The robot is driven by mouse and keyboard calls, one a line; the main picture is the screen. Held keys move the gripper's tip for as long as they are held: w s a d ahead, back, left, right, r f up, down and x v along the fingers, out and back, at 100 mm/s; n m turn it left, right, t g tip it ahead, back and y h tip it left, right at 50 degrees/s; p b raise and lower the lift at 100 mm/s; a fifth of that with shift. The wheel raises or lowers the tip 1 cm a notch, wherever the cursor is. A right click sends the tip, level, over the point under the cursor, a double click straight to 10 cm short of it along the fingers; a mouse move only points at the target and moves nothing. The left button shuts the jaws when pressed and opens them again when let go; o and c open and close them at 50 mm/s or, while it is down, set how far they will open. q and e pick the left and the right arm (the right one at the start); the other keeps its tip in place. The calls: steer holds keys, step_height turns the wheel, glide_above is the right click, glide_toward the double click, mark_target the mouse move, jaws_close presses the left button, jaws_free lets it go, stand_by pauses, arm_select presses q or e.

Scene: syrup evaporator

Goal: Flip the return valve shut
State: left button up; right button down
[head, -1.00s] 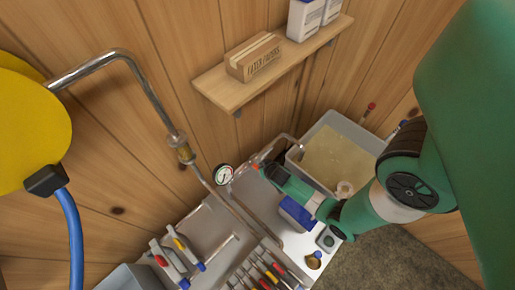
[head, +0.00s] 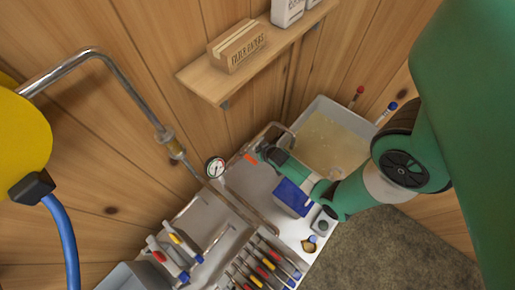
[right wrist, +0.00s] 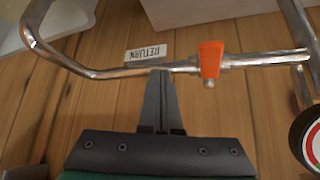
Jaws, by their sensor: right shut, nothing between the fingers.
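The return valve's orange handle (right wrist: 211,60) stands across a chrome pipe (right wrist: 100,73) in the right wrist view. A white RETURN label (right wrist: 146,53) is on the wood wall behind it. The orange handle (head: 250,158) looks small in the head view. My right gripper (right wrist: 161,74) is shut and empty, its tips at the pipe, left of the handle and apart from it; I cannot tell whether they touch the pipe. In the head view the right gripper (head: 268,153) is beside the handle, its tips hard to make out. My left gripper is not in view.
A pressure gauge (head: 215,168) stands left of the valve. A grey tub (head: 355,122) with amber liquid is to the right. A blue box (head: 292,197) and several coloured-handled tools (head: 265,268) are in front. A shelf (head: 262,72) overhangs the back wall.

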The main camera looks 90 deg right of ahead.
mark_target(251, 161)
steer(key=w+a+r, duration=0.1)
steer(key=r, duration=0.1)
steer(key=w+a+r+p, duration=0.1)
steer(key=a+r, duration=0.1)
steer(key=r, duration=0.1)
steer(key=w+a+r+p, duration=0.1)
steer(key=a+r, duration=0.1)
steer(key=r, duration=0.1)
steer(key=shift+w, duration=0.3)
steer(key=shift+f, duration=0.1)
